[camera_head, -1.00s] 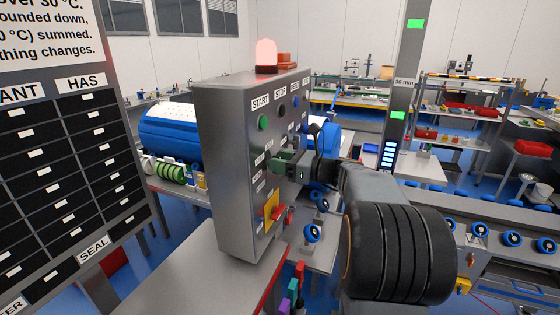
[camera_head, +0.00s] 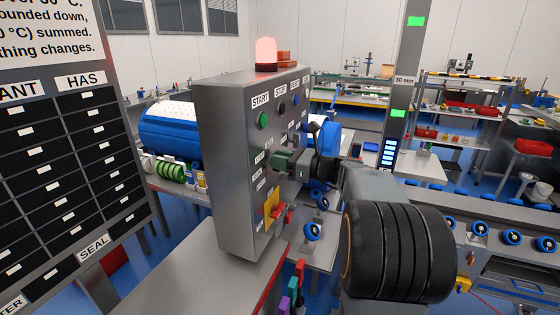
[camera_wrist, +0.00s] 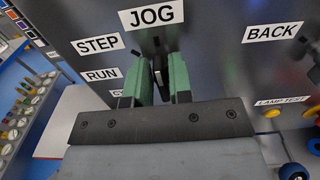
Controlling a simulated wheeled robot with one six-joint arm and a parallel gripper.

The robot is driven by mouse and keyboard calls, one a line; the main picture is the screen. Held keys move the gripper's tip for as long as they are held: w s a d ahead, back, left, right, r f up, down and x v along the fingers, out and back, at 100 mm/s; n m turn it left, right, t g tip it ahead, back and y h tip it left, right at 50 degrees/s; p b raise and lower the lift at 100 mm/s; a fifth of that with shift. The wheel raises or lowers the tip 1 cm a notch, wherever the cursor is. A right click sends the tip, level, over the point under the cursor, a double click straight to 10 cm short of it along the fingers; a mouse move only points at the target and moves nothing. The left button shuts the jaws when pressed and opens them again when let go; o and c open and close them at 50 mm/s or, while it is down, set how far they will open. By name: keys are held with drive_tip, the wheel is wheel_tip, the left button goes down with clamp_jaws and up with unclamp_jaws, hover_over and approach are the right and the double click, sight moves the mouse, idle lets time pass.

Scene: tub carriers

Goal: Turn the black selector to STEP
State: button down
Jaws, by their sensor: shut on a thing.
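The black selector (camera_wrist: 157,66) shows in the wrist view between the two green fingers of my gripper (camera_wrist: 155,74), which is shut on it. The selector stands roughly upright in that view, its upper end towards the JOG label (camera_wrist: 151,17). The STEP label (camera_wrist: 97,44) is up and left of the fingers, with the RUN label (camera_wrist: 103,75) below it. A further label below RUN is mostly hidden by my gripper. In the head view my gripper (camera_head: 281,160) is at the right-hand face of the grey control box (camera_head: 222,165), and hides the selector.
The box face carries a green START button (camera_head: 263,121), other buttons above my gripper, and a yellow plate (camera_head: 272,208) with a red switch below it. A lit red lamp (camera_head: 265,52) stands on top. A BACK label (camera_wrist: 272,32) is to the right.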

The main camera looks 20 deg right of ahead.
drive_tip(key=shift+f, duration=0.1)
drive_tip(key=n+b, duration=0.4)
drive_tip(key=b, duration=0.1)
drive_tip(key=shift+s+a+f, duration=0.15)
drive_tip(key=shift+f, duration=0.05)
drive_tip(key=n+b, duration=0.4)
drive_tip(key=shift+s+a, duration=0.15)
drive_tip(key=shift+r+n+b, duration=0.15)
drive_tip(key=shift+n+b, duration=0.15)
drive_tip(key=shift+n, duration=0.1)
drive_tip(key=c, duration=1.1)
unclamp_jaws()
drive_tip(key=v, duration=1.4)
drive_tip(key=shift+b, duration=0.35)
